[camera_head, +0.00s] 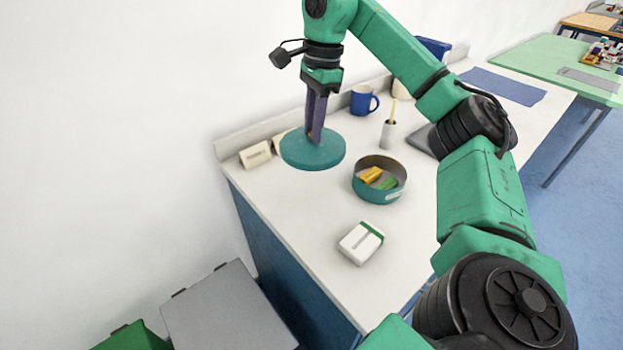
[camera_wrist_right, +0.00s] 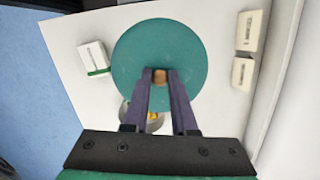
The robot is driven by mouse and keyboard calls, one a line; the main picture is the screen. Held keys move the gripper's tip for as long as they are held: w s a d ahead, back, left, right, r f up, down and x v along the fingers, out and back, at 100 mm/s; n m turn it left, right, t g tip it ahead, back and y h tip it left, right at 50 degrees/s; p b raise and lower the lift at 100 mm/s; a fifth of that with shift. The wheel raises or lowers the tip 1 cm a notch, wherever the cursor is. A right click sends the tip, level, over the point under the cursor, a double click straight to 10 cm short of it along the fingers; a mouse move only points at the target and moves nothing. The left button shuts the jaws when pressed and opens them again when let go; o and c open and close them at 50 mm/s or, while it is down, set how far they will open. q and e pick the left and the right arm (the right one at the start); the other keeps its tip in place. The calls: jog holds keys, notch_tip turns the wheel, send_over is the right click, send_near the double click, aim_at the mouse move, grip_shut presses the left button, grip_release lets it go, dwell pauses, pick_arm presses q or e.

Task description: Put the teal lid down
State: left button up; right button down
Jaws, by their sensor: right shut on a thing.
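The teal lid (camera_head: 300,157) is a round flat disc at the far left part of the white counter, near the wall. My right gripper (camera_head: 316,137) points down at its middle, shut on its small brown knob. In the right wrist view the lid (camera_wrist_right: 180,50) fills the middle, with the knob between the fingertips of the gripper (camera_wrist_right: 160,76). I cannot tell whether the lid touches the counter or hangs just above it. The round teal tin (camera_head: 378,192) stands open to the right of the lid, with yellow and green pieces inside. My left gripper is not in view.
A white and green box (camera_head: 361,243) lies in front. The counter (camera_head: 310,215) between box and lid is clear.

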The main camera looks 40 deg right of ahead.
aim_at(314, 147)
jog(key=f+b, duration=0.1)
jog(key=f, duration=0.1)
jog(key=s+a+f+b, duration=0.1)
jog(key=f, duration=0.1)
jog(key=s+a+f+b, duration=0.1)
jog(key=f, duration=0.1)
jog(key=shift+f+b, duration=0.1)
jog(key=shift+b, duration=0.3)
jog(key=f, duration=0.4)
jog(key=w+d+f, duration=0.1)
jog(key=f, duration=0.1)
jog(key=shift+f+p, duration=0.2)
jog(key=shift+p, duration=0.15)
jog(key=f, duration=0.4)
jog(key=shift+s+a, duration=0.2)
jog(key=shift+s, duration=0.05)
jog(key=shift+f, duration=0.3)
jog(key=shift+w+d+f, duration=0.1)
jog(key=c, duration=0.7)
grip_release()
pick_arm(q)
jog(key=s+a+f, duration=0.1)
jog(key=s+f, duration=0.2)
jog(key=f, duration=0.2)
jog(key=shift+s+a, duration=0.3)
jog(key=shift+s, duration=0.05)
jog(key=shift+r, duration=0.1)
